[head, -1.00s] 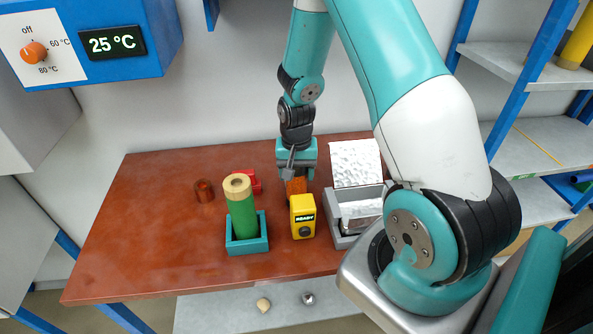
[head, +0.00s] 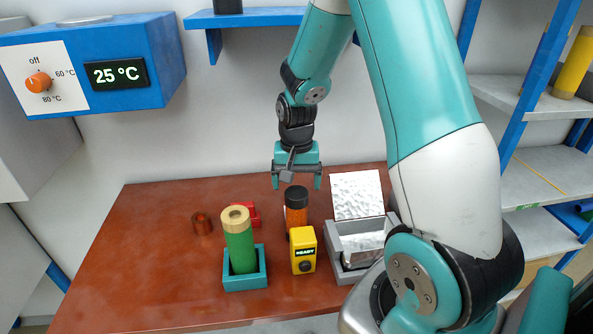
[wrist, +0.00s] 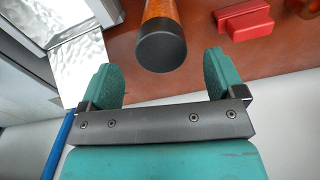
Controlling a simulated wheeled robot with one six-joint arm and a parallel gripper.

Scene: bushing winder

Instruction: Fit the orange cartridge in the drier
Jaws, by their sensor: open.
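The orange cartridge (head: 297,221) has a black upper end and stands upright on or just above the brown table, behind a yellow unit with a READY display (head: 303,262). The yellow unit hides its lower end, so I cannot tell what it rests in. The wrist view shows the cartridge (wrist: 158,14) with its black end facing the camera. My gripper (head: 296,182) is open and empty, with its fingers above and to either side of the black end, clear of it. Which object is the drier I cannot tell for sure.
A grey box (head: 338,254) with a raised silvery lid (head: 357,197) stands right of the cartridge. Left are a green cylinder (head: 239,250) in a teal holder (head: 246,284), a red block (head: 248,212) and a brown ring (head: 202,224). A blue cabinet (head: 165,65) reads 25 °C. The table's left side is clear.

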